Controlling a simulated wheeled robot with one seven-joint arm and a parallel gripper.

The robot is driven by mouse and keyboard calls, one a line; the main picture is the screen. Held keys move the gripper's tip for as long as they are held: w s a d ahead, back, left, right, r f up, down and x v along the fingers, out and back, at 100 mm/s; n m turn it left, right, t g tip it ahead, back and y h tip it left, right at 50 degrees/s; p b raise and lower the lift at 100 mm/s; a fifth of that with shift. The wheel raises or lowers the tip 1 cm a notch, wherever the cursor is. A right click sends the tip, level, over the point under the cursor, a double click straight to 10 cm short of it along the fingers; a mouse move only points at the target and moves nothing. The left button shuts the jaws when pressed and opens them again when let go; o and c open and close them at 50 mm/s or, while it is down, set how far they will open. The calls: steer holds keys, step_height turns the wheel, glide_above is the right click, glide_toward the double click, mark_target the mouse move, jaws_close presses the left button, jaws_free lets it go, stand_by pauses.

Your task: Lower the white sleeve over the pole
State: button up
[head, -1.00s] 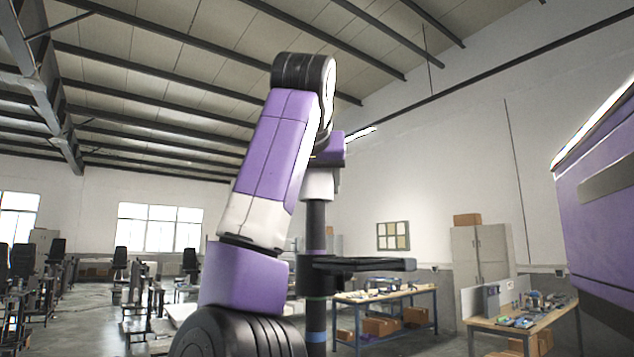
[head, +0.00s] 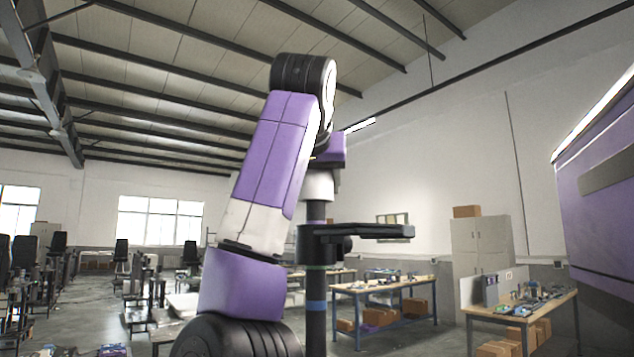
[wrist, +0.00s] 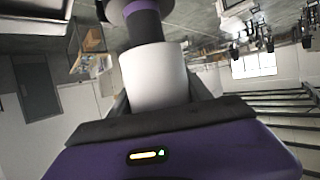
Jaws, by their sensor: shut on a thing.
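The white sleeve (wrist: 158,75) is between the two dark fingers of my gripper (wrist: 160,97), which is shut on it. In the head view the sleeve (head: 318,185) is upright and in line with the dark pole (head: 316,330). The pole enters the sleeve's lower end in the wrist view, which looks upside down, so the sleeve appears to be around the pole's top. The inside of the sleeve and the pole's tip are hidden. My fingers are not clear in the head view.
A black bracket (head: 365,231) juts right from the pole below the purple band. Workbenches (head: 385,290) and a grey cabinet (head: 480,243) stand well behind. The air around the sleeve looks clear.

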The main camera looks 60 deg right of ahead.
mark_target(315, 187)
steer(key=shift+f+b, duration=1.3)
steer(key=shift+f, duration=0.7)
steer(key=o, duration=1.6)
steer(key=shift+o, duration=0.2)
steer(key=shift+f, duration=0.1)
steer(key=shift+b+v, duration=0.8)
steer(key=shift+v, duration=3.15)
